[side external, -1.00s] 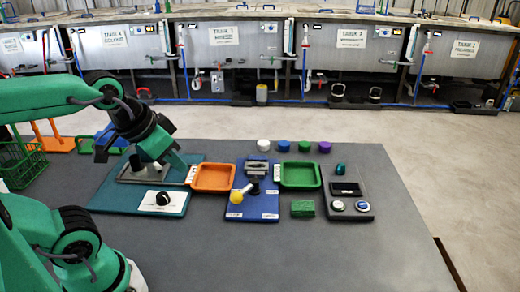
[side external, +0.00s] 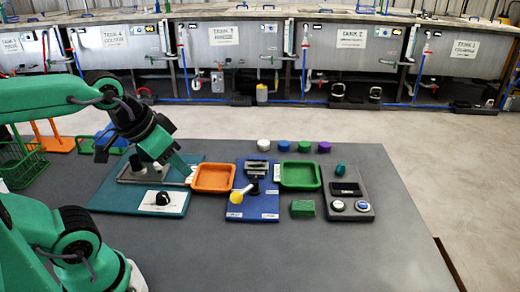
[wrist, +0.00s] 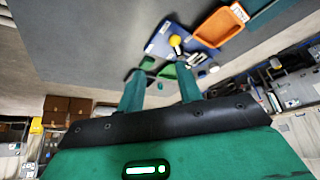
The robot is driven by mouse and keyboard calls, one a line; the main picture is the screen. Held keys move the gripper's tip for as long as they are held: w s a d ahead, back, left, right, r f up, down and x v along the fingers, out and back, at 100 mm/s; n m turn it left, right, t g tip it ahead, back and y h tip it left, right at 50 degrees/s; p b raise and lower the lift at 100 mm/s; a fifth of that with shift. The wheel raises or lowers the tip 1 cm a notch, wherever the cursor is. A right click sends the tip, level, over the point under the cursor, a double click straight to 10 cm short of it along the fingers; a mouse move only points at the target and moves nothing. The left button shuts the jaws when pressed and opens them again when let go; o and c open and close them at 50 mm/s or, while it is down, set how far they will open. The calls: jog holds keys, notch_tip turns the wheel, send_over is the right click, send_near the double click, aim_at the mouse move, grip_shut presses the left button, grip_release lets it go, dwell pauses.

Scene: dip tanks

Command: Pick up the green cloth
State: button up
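The green cloth (side external: 303,208) looks like a small folded green block. It lies on the grey table in front of the green tray (side external: 300,175), between the blue board and the grey panel. My gripper (side external: 183,168) is at the left, over the teal board and just left of the orange tray, well away from the cloth. In the wrist view my gripper's two fingers (wrist: 161,88) are apart with nothing held between them. A small green patch beyond the left fingertip may be the cloth, but I cannot tell.
An orange tray (side external: 213,178) and a blue board (side external: 252,208) with a yellow-knobbed lever (side external: 236,197) lie between my gripper and the cloth. A grey panel (side external: 365,213) with buttons stands right of the cloth. Several coloured pucks (side external: 284,146) line the back. The front table is clear.

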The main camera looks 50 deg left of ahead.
jog(key=o, duration=1.1)
jog(key=m+g, duration=0.5)
jog(key=m, duration=2.1)
send_over(302, 205)
jog(key=f, duration=1.5)
jog(key=shift+s+f, duration=0.2)
jog(key=shift+f, duration=0.1)
jog(key=shift+w+d+f+m+g, duration=0.1)
jog(key=shift+w+f+m+g, duration=0.2)
jog(key=shift+f+m, duration=0.2)
jog(key=shift+s+f, duration=0.1)
jog(key=shift+f, duration=1.15)
